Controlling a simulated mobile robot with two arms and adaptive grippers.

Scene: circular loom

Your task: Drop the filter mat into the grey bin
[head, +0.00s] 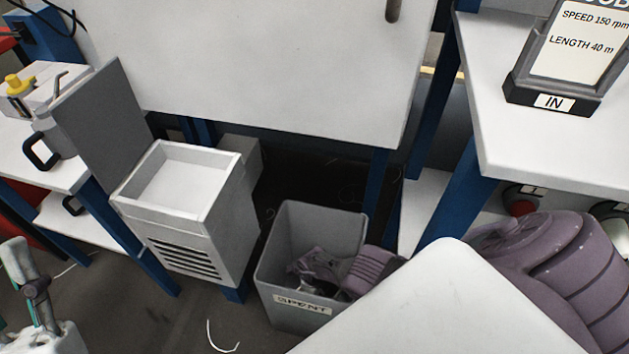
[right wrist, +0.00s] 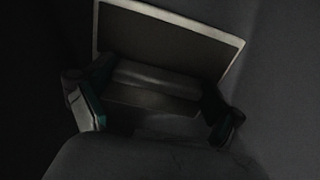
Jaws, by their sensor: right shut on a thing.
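The grey bin (head: 344,222) stands on the floor at centre, with a label reading SPENT on its front. My right arm reaches down into it from the right. My right gripper (head: 318,278) is inside the bin, and its fingertips are mostly hidden in the head view. In the dark right wrist view, a flat panel with a pale rim, which looks like the filter mat (right wrist: 165,45), lies at the right gripper (right wrist: 155,115). The gripper is shut on it. My left gripper (head: 28,275) is at the lower left, away from the bin; its opening is unclear.
A white louvred box (head: 205,240) with an open, empty top stands left of the bin. A white table (head: 560,125) with an IN sign stand is at the right. A large white panel (head: 260,60) is behind. Dark floor shows around the bin.

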